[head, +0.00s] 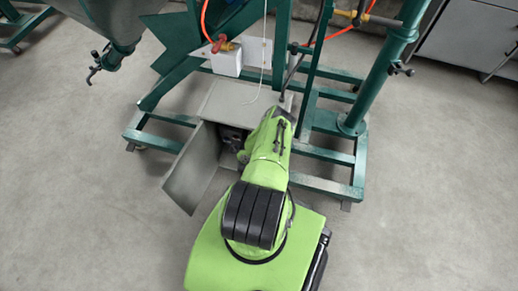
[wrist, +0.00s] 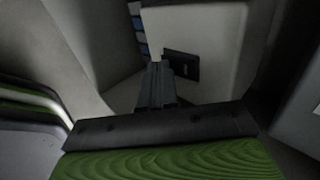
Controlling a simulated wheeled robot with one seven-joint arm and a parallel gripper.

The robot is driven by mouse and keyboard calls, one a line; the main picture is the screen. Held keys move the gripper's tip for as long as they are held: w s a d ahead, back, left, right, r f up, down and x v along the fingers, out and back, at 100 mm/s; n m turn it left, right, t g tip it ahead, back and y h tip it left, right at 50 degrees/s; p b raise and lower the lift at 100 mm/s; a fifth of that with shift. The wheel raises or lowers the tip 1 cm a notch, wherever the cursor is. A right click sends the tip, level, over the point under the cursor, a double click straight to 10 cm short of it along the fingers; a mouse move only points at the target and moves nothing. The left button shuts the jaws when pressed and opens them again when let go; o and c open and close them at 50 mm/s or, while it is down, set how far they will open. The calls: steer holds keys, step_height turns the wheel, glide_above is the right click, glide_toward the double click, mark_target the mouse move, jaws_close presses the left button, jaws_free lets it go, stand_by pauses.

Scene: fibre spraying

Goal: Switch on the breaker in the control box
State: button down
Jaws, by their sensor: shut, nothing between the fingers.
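The grey control box (head: 240,102) stands low on the floor in the green frame, with its door (head: 188,170) swung open to the left. My green arm reaches down into the box opening, and in the head view it hides much of the inside. In the wrist view my gripper (wrist: 154,72) has its dark fingers shut together and empty, pointing into the box. A small black part (wrist: 182,67), which looks like the breaker, sits on a pale panel just right of the fingertips. I cannot tell its switch position or whether the fingers touch it.
Green frame legs (head: 352,165) stand close on the right of my arm, with more frame on the left (head: 155,140). In the wrist view, box walls (wrist: 85,45) lie close on both sides. Bare floor (head: 440,190) is free at the right.

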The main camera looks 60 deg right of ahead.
steer(key=shift+d+f+p, duration=0.2)
steer(key=shift+d+p, duration=0.1)
steer(key=shift+p, duration=0.7)
steer(key=shift+d+f, duration=0.1)
steer(key=shift+f, duration=0.05)
